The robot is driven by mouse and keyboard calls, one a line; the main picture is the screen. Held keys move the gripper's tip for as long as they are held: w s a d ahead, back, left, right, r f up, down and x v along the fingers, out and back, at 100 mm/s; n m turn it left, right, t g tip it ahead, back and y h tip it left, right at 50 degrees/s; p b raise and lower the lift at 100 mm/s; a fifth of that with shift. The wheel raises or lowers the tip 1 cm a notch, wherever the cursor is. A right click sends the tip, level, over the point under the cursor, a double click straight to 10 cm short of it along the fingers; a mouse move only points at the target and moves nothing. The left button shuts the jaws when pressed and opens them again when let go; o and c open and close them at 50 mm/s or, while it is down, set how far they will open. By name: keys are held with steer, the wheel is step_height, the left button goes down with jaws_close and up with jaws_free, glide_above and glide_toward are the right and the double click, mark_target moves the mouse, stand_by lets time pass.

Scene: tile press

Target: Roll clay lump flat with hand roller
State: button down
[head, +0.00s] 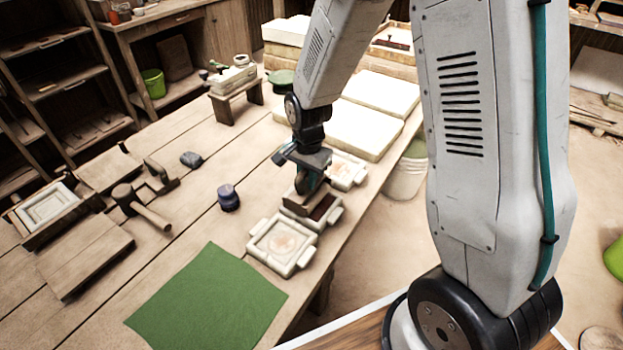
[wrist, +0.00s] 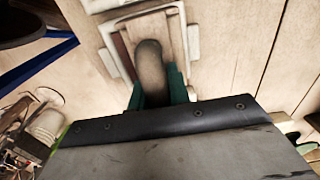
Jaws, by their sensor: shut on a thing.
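My gripper (head: 311,184) is shut on the rounded brown handle (wrist: 149,64) of a wooden block, with a teal finger on each side of it in the wrist view. The block (head: 320,208) is over the middle one of three white tile moulds; I cannot tell whether it touches it. A small dark grey lump (head: 191,159) lies on the table; I cannot tell if it is the clay. A tool with a dark handle (head: 159,175) lies left of it and may be the hand roller. No flattened clay shows clearly.
A green cloth (head: 209,303) lies at the front of the table. A mallet (head: 141,207), a dark blue jar (head: 228,197) and a wooden board (head: 84,258) are to the left. White slabs (head: 362,128) lie behind. One mould (head: 282,245) stands in front of the gripper.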

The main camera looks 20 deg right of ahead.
steer(key=shift+w+a+f, duration=0.25)
steer(key=shift+w+a, duration=0.2)
steer(key=shift+w, duration=0.1)
steer(key=shift+s, duration=0.1)
steer(key=shift+w+r, duration=0.2)
steer(key=shift+r, duration=3.35)
